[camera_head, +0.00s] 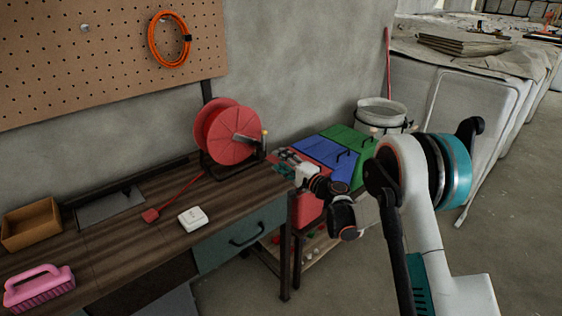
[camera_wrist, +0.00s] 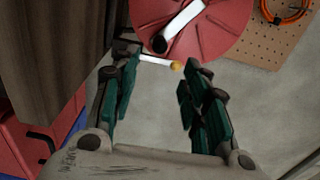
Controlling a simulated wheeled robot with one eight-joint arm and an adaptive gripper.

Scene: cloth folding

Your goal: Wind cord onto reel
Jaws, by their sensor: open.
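The red reel (camera_head: 228,135) stands upright in a dark frame at the right end of the workbench. A red cord (camera_head: 186,188) runs from the reel over the bench to a red end piece (camera_head: 151,215). My gripper (camera_head: 285,163) is open and empty, to the right of and below the crank. In the wrist view its teal fingers (camera_wrist: 160,72) stand apart, with the reel (camera_wrist: 225,35) beyond. A white rod with a yellowish knob (camera_wrist: 177,66) shows between the fingertips; its depth is unclear.
The wooden bench (camera_head: 110,240) also carries a white box (camera_head: 193,219), a pink brush (camera_head: 40,290) and a wooden tray (camera_head: 31,226). Colored bins (camera_head: 350,140) stand behind my gripper. An orange cord coil (camera_head: 169,38) hangs on the pegboard (camera_head: 100,60).

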